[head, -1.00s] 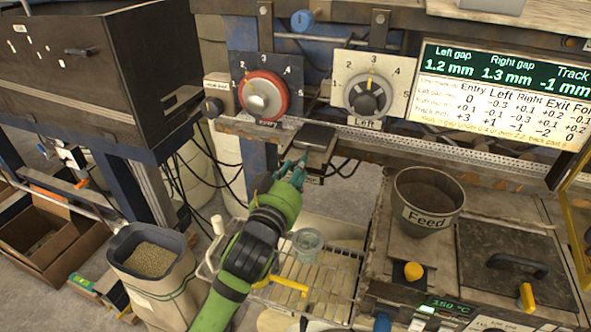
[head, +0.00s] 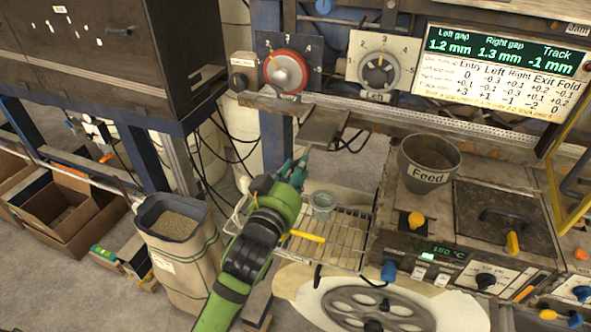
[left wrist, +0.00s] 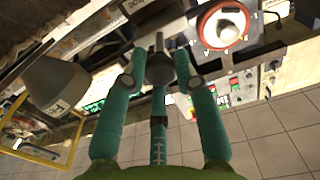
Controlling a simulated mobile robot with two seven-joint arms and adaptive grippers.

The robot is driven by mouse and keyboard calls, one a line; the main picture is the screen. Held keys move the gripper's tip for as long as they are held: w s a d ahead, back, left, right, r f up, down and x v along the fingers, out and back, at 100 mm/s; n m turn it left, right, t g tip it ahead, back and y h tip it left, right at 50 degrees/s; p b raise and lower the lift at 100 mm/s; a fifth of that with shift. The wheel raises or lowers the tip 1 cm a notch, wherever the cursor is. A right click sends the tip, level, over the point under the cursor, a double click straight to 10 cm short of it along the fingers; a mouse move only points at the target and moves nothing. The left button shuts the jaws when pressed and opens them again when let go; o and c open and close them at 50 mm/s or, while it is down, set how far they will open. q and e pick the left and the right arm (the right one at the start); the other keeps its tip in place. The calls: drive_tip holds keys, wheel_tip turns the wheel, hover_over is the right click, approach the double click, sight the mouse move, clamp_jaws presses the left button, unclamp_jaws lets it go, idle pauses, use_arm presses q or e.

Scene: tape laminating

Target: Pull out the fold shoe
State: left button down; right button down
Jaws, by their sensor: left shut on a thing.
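My left gripper (head: 297,168) is below and in front of a dark flat bracket (head: 322,121) under the dials in the head view. In the left wrist view its teal fingers (left wrist: 160,75) are closed around a grey rounded knob (left wrist: 159,68) with a thin stem going up from it. No readable label marks the fold shoe, and I cannot tell whether this knob belongs to it. The held piece is too small and hidden by the fingers to make out in the head view. My right gripper is not in view.
A red dial (head: 286,72) and a grey dial (head: 378,74) sit above. The Feed cup (head: 430,165) and hot unit stand right. A wire rack (head: 345,225) holding a small cup (head: 323,203) lies below. A pellet bag (head: 185,255) stands left.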

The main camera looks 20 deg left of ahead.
use_arm(q)
drive_tip(key=c, duration=1.3)
unclamp_jaws()
drive_tip(key=shift+w+r, duration=0.2)
drive_tip(key=shift+r, duration=0.2)
drive_tip(key=shift+c, duration=0.2)
drive_tip(key=o, duration=0.4)
drive_tip(key=s, duration=0.8)
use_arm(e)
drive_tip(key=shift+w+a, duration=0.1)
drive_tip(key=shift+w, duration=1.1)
use_arm(q)
drive_tip(key=shift+a+f, duration=0.1)
